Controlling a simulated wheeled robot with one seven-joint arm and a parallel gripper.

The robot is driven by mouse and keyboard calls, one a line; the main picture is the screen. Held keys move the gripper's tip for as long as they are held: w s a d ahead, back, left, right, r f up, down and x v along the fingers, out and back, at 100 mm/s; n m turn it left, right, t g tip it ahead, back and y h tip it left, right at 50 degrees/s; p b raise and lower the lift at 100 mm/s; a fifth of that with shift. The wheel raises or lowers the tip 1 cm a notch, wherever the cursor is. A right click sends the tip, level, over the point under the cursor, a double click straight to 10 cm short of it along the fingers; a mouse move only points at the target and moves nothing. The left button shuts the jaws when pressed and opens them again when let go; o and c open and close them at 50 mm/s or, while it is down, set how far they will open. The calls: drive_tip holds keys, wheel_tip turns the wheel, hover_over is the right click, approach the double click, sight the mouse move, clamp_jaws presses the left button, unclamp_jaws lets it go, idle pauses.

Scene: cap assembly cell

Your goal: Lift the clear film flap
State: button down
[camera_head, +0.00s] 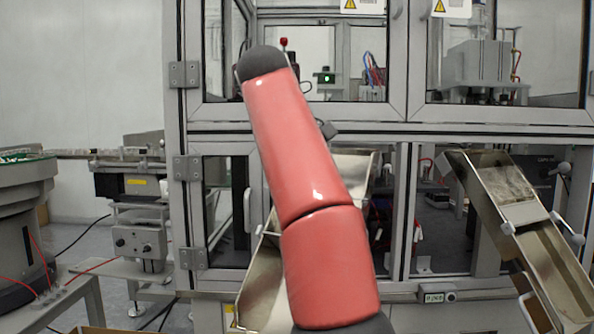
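I cannot make out the clear film flap for certain. The upper part of the right metal chute (562,262) has a pale, hazy patch (503,182) that may be clear film, lying flat, with a light bar across its lower end. A second metal chute (262,285) stands behind my red arm, which hides much of it. My arm rises through the middle of the view to a dark joint at the top. My gripper is not in view, so its state does not show.
A grey-framed machine with clear door panels (505,50) fills the middle and right. Its lower openings hold cables and dark parts. A round feeder bowl (22,205) stands at the left on a metal table, beside a grey linear feeder unit (140,240). Some floor shows between them.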

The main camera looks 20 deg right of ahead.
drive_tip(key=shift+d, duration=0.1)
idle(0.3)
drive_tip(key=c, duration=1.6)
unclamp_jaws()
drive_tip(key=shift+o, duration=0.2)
